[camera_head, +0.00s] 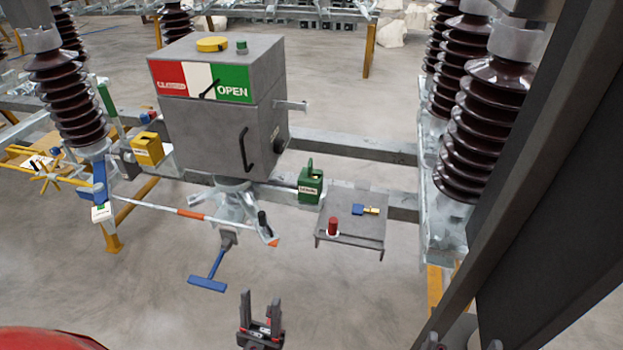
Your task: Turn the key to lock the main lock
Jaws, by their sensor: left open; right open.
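A small blue and brass piece (364,210), which looks like a key or padlock, lies on a grey tray (345,238). A green lock-like box (311,187) with a green top piece is on the beam beside the tray. A yellow box (147,149) sits left of the grey cabinet (225,135). I cannot tell which is the main lock. My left gripper (262,305) is open and empty at the bottom centre, in front of and below the tray. My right gripper (505,170) is very close to the camera at right, large dark fingers apart, cut off by the frame.
The cabinet has a black handle and a red, white and green face with its pointer near OPEN. A red cylinder (332,226) stands on the tray. A blue T-handle (208,284) hangs below the cabinet. Brown insulators (68,95) flank the beam. The floor is clear.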

